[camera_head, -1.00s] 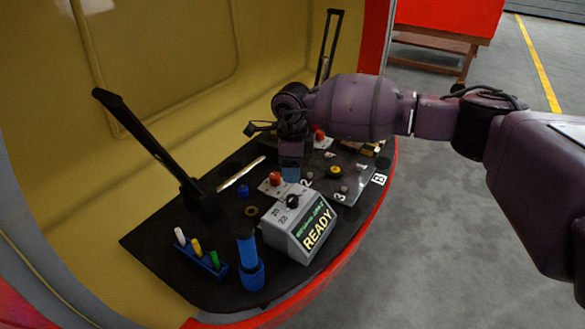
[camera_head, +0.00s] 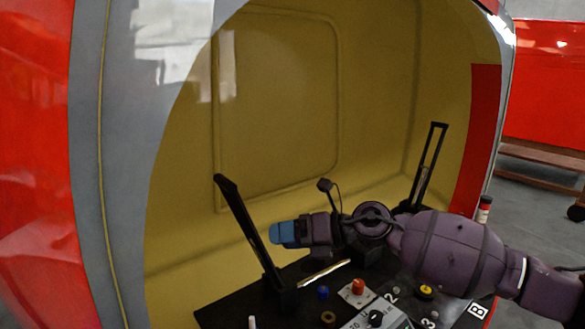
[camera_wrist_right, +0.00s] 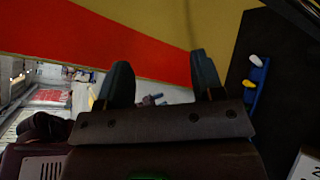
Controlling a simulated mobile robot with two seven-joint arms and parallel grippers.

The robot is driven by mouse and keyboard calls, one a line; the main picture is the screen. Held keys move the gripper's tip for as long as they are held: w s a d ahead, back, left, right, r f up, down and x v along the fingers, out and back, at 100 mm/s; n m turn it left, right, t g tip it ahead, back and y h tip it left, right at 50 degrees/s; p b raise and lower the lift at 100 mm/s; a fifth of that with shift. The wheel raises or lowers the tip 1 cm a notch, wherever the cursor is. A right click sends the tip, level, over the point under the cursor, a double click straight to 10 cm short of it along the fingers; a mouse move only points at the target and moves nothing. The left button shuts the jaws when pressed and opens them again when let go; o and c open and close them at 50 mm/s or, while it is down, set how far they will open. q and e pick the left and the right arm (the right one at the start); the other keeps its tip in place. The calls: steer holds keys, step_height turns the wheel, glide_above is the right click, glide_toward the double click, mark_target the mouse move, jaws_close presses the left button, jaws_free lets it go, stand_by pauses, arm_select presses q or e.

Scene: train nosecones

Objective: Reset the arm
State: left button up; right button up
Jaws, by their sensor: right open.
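My right arm comes in from the right in the head view. My right gripper (camera_head: 284,234) points left, its blue fingers raised above the black console (camera_head: 240,309) and close to the left black lever (camera_head: 246,229) in the picture. Whether it touches the lever cannot be told. In the right wrist view its two dark fingers (camera_wrist_right: 161,80) stand wide apart with nothing between them. My left gripper is not in view.
A second black lever (camera_head: 430,165) stands behind my right arm. Red (camera_head: 358,287), blue (camera_head: 323,292) and yellow (camera_head: 426,290) knobs sit on the console. A yellow wall (camera_head: 280,100) closes the back. A white-and-yellow peg rack (camera_wrist_right: 256,85) shows in the wrist view.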

steer(key=s+d+f+m+t+h+p, duration=0.1)
steer(key=s+d+f+m+t+h, duration=0.25)
steer(key=m, duration=0.65)
steer(key=s+d+f+m+t+h, duration=0.1)
steer(key=d+f+m+t, duration=0.35)
steer(key=m, duration=0.65)
steer(key=s+d+f+m+t+h+p, duration=0.1)
steer(key=s+d+f+m+t+h, duration=0.15)
steer(key=d+m+t, duration=0.55)
steer(key=s+d+f+m+g+h, duration=0.2)
steer(key=s+d+f+m, duration=0.2)
steer(key=s+f, duration=0.3)
steer(key=s+d+f+m+g+h+p, duration=0.1)
steer(key=s+d+f+m+g+h, duration=0.2)
steer(key=s, duration=0.9)
steer(key=s+d+f+m+g+h+p, duration=0.1)
steer(key=s+d+f+m+g+h, duration=0.1)
steer(key=s+d+f+m, duration=0.3)
steer(key=s+f+m, duration=0.1)
steer(key=s+f, duration=0.3)
steer(key=f, duration=0.1)
steer(key=shift+s+d+f+g+h, duration=0.15)
steer(key=shift+s+f+g+h, duration=0.15)
steer(key=shift+h, duration=0.1)
